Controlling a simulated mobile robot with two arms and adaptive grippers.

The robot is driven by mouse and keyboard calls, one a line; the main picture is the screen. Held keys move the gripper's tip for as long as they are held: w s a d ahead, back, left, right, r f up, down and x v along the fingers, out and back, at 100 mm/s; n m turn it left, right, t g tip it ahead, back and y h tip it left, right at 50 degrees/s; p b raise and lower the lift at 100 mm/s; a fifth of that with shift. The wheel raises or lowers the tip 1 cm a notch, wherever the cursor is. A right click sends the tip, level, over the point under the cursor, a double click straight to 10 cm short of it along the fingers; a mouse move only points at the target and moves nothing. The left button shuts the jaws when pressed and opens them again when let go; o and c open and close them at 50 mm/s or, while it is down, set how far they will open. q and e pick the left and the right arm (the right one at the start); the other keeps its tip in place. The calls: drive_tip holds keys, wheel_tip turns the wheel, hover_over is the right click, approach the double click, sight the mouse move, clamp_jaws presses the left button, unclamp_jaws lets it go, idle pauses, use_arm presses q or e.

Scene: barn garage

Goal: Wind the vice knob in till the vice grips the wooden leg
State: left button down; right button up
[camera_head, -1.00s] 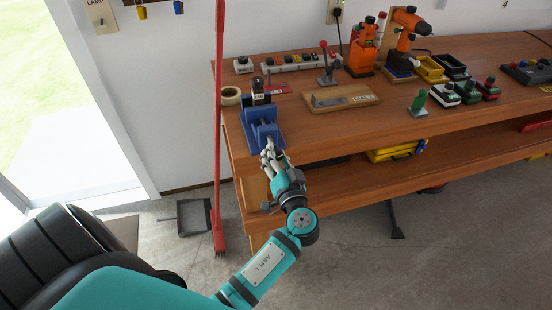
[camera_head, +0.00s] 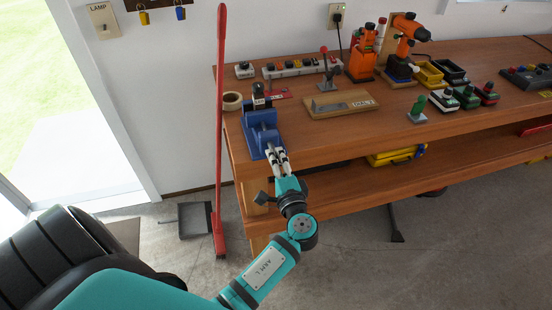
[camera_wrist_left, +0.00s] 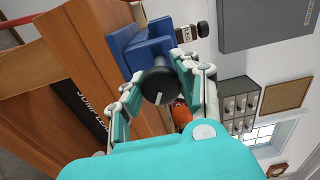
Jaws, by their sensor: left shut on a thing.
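The blue vice (camera_head: 262,132) sits at the front left corner of the workbench. It also shows in the left wrist view (camera_wrist_left: 143,50). Its round black knob (camera_wrist_left: 158,86), with a pale line on its face, points toward my wrist camera. My left gripper (camera_head: 278,152) reaches the front of the vice, and its fingers are closed on the knob from both sides. A dark piece with a white LEG label (camera_head: 258,93) stands up at the vice jaws; the label also shows in the wrist view (camera_wrist_left: 187,33). I cannot tell the gap at the jaws. My right gripper is not in view.
A red broom (camera_head: 219,150) stands at the bench's left end. A wooden board with a grey tool (camera_head: 341,103) lies to the right. Power strips, drills and small bins stand further back and right.

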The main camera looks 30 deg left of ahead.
use_arm(q)
drive_tip(key=m+p, duration=0.1)
drive_tip(key=m, duration=0.3)
drive_tip(key=shift+r+p, duration=0.15)
drive_tip(key=shift+p, duration=0.25)
drive_tip(key=shift+m+p, duration=0.35)
drive_tip(key=shift+m, duration=0.45)
drive_tip(key=c, duration=0.8)
unclamp_jaws()
drive_tip(key=v, duration=1.2)
